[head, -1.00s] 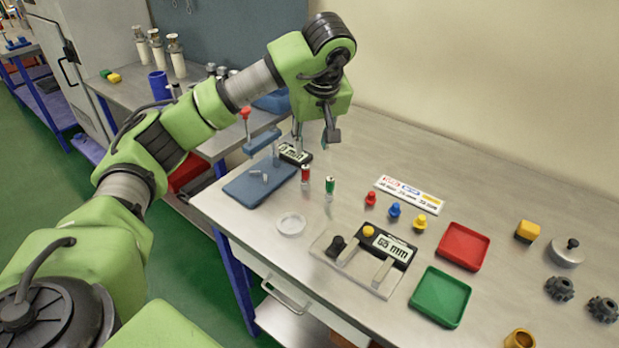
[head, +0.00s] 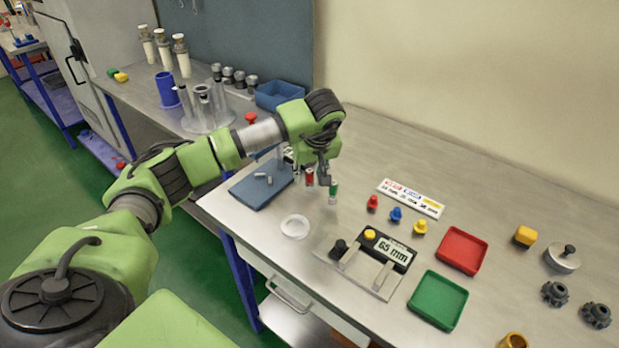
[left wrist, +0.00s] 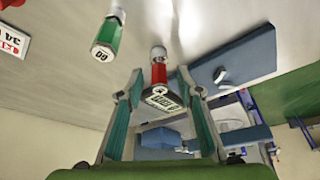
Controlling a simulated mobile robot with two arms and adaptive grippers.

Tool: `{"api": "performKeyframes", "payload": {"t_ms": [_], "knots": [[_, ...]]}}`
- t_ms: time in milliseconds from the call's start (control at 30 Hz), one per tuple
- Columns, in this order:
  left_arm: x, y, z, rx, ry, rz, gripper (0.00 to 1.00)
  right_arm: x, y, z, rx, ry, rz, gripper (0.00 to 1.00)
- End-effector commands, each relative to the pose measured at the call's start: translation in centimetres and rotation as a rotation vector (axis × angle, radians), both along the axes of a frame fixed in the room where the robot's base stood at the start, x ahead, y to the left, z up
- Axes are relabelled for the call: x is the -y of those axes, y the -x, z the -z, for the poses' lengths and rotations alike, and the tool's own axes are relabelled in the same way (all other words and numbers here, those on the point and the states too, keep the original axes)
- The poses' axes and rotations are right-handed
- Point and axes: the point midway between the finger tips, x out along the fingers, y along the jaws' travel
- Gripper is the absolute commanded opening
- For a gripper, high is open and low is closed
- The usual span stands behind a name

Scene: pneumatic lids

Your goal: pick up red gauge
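The red gauge (head: 309,178) is a small red cylinder with a metal end, upright on the bench beside the green gauge (head: 333,189). My left gripper (head: 321,178) is down close to the two gauges. In the left wrist view, my left gripper (left wrist: 159,84) is open, and the red gauge (left wrist: 159,73) shows in the gap between its two fingertips, with space on both sides. The green gauge (left wrist: 107,36) shows outside the fingers, to the left. My right gripper is in neither view.
A blue press base (head: 262,187) is left of the gauges, partly behind my arm. A clear round dish (head: 295,226) and a 65 mm measuring fixture (head: 372,263) are in front. Coloured knobs, a red tray (head: 462,250) and a green tray (head: 438,300) are to the right.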

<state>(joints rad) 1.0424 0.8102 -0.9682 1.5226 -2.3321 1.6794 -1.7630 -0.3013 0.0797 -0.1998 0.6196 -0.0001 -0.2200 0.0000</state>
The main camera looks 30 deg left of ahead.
Motion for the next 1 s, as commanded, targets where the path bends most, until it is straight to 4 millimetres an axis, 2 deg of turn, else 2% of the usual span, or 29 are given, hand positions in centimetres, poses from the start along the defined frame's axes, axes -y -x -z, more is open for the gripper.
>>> {"api": "performKeyframes", "payload": {"t_ms": [267, 300, 400, 433, 833, 1000], "knots": [[-0.1, -0.2, 0.6, 0.000, 0.000, 0.001, 0.33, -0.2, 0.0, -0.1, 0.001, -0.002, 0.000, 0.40], [-0.1, -0.2, 0.6, 0.000, 0.000, 0.001, 0.31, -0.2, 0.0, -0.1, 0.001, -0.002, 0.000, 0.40], [-0.1, -0.1, 0.6, 0.001, 0.001, 0.000, 0.05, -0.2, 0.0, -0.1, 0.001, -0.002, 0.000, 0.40], [-0.1, -0.1, 0.6, 0.001, 0.001, 0.000, 0.00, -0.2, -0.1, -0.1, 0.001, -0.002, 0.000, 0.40], [-0.2, -0.2, 0.4, 0.002, 0.001, 0.000, 0.00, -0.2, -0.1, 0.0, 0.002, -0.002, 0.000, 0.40], [-0.2, -0.3, -0.7, 0.006, 0.000, 0.000, 0.00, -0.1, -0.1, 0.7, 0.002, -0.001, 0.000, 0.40]]}}
